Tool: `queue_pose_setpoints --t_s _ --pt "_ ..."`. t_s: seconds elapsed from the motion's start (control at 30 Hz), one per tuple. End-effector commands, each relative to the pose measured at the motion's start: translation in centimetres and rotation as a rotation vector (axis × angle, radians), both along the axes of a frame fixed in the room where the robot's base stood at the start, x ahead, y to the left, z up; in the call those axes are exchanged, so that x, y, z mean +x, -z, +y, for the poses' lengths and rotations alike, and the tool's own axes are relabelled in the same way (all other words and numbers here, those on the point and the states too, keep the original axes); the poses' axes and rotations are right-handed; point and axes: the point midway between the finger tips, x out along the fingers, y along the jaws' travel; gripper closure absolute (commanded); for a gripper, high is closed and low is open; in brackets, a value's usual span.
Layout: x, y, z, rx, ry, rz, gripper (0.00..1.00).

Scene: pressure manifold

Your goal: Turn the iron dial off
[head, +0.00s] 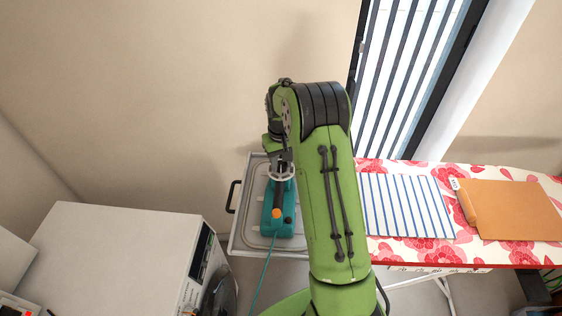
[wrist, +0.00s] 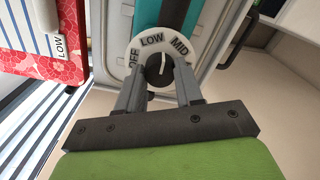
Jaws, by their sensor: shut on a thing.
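The teal iron (head: 272,205) rests on a grey tray (head: 240,235) at the left end of the ironing board, and its teal body shows in the wrist view (wrist: 172,14). Its round white dial plate (wrist: 150,40) carries OFF, LOW and MID. The black dial knob (wrist: 153,66) has a white line pointing up, between LOW and MID. My gripper (wrist: 160,75) is shut on the knob, with one finger on each side. In the head view my gripper (head: 279,165) is over the dial end, partly hidden by my arm.
A white washing machine (head: 120,255) stands at left. The iron's teal cord (head: 262,275) hangs down in front.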

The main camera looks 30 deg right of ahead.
Motion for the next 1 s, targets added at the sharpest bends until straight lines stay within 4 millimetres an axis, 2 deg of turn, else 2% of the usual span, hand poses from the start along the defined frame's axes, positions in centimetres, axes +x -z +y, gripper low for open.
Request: queue_pose_setpoints --t_s 1.0 --pt "0.11 0.02 -0.03 -0.003 -0.966 -0.003 0.95"
